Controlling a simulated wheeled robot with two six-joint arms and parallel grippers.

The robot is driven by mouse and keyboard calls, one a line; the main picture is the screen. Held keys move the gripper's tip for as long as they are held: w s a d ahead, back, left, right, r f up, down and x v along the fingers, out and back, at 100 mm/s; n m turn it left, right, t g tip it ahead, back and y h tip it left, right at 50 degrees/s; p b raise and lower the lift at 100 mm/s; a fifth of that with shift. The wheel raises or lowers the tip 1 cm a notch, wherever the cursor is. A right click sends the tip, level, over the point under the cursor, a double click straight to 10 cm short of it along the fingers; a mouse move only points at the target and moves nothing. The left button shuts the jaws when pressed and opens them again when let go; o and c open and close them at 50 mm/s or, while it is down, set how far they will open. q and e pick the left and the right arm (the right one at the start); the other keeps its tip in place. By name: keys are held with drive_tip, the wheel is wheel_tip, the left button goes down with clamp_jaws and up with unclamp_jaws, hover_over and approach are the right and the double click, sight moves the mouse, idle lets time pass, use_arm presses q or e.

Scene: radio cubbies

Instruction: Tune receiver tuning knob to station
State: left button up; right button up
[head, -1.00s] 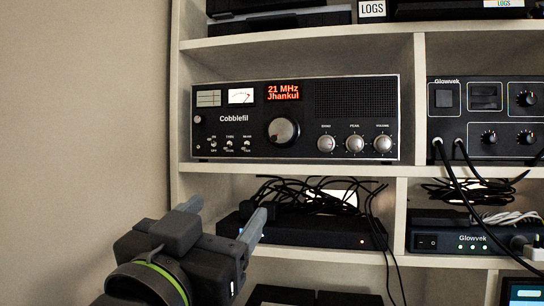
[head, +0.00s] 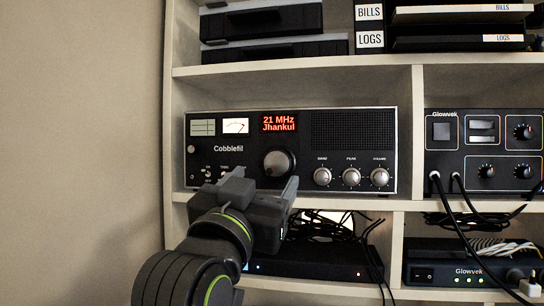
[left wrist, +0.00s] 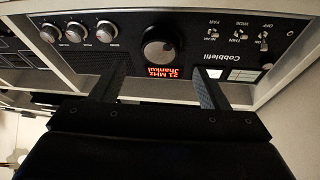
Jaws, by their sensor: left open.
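The Cobblefil receiver (head: 350,130) is a black radio in a cubby, with a red display (head: 279,123) reading "21 MHz Jhankul". Its large round tuning knob (head: 279,163) sits below the display. My left gripper (head: 264,182) is open and empty, just below and in front of the knob, and covers some of the lower left switches. The left wrist view shows the radio upside down. There the tuning knob (left wrist: 160,47) lies ahead of and between the spread fingers (left wrist: 160,78), with no contact visible. My right gripper is not in view.
Three smaller knobs (head: 351,177) stand right of the tuning knob. Another Glowvek unit (head: 461,158) fills the cubby to the right. Loose black cables and a dark box (head: 320,262) lie in the cubby below. The shelf edge (head: 345,203) runs under the radio.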

sight(277, 163)
use_arm(q)
drive_tip(key=shift+p+x, duration=0.7)
drive_tip(key=shift+x, duration=1.9)
drive_tip(key=shift+c, duration=0.5)
drive_tip(key=c, duration=0.9)
drive_tip(key=shift+a+m+h, duration=0.1)
drive_tip(key=shift+m+h, duration=0.3)
drive_tip(key=shift+m, duration=0.1)
drive_tip(key=m, duration=0.2)
drive_tip(key=m+g+h, duration=0.1)
drive_tip(key=m, duration=0.1)
drive_tip(key=shift+a+r+g+h, duration=0.1)
drive_tip(key=shift+g+h, duration=0.2)
drive_tip(key=m+g, duration=0.1)
drive_tip(key=m, duration=0.2)
drive_tip(key=m+g+h+b, duration=0.1)
drive_tip(key=m, duration=0.2)
drive_tip(key=shift+r+m+g, duration=0.1)
drive_tip(key=shift+m+g, duration=0.2)
drive_tip(key=shift+g, duration=0.1)
